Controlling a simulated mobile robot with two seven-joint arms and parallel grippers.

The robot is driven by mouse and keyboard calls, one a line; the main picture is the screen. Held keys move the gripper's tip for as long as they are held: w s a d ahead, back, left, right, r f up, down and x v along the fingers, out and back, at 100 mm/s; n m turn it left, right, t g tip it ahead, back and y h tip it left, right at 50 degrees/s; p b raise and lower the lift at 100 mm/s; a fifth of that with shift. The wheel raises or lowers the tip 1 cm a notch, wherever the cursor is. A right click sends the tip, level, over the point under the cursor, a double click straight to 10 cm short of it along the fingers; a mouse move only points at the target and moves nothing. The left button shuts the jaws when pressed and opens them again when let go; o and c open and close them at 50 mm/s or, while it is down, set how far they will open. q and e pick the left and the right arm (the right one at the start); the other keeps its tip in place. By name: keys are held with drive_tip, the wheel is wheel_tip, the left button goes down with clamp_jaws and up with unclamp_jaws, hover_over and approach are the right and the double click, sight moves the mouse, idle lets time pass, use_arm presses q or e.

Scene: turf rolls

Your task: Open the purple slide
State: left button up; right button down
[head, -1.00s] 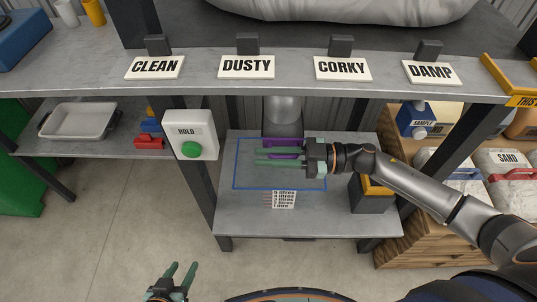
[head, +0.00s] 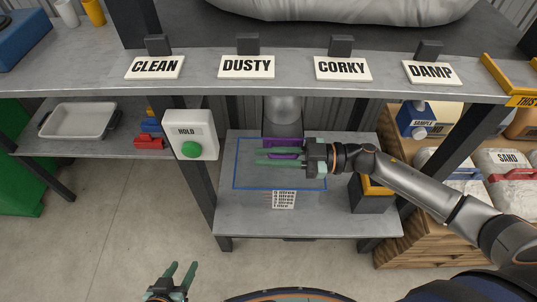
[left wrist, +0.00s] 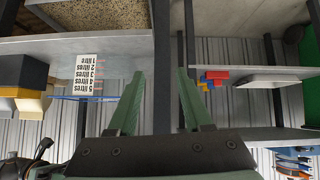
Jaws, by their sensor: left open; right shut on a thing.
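The purple slide (head: 284,142) sits under a grey spout (head: 283,115) above the lower shelf. It is partly hidden by my right gripper. My right gripper (head: 260,156) comes in from the right and is shut on the purple slide, with its green fingers pointing left. My left gripper (head: 180,269) is open and empty, low at the front, well away from the slide. Its two spread fingers also show in the left wrist view (left wrist: 163,82).
A hold box with a green button (head: 191,149) is on the post left of the spout. A blue frame (head: 236,172) and a litre scale (head: 284,199) are below the slide. A dark bin with a yellow edge (head: 371,199) stands right. Four signs line the upper shelf.

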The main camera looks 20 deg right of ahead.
drive_tip(key=s+p, duration=0.1)
drive_tip(key=s, duration=0.1)
drive_tip(key=s+a+p, duration=0.1)
drive_tip(key=s+p, duration=0.1)
drive_tip(key=shift+s+a, duration=0.1)
drive_tip(key=shift+s, duration=0.2)
drive_tip(key=c, duration=1.2)
unclamp_jaws()
use_arm(q)
drive_tip(key=shift+s+a+r+y, duration=0.3)
drive_tip(key=shift+s+a+r, duration=0.15)
drive_tip(key=shift+a+r, duration=0.35)
use_arm(e)
drive_tip(key=shift+o, duration=0.4)
use_arm(q)
drive_tip(key=shift+w+d+f+b, duration=0.25)
drive_tip(key=shift+d+b, duration=0.1)
drive_tip(key=shift+b, duration=0.15)
use_arm(e)
drive_tip(key=v, duration=1.2)
drive_tip(key=shift+d, duration=0.3)
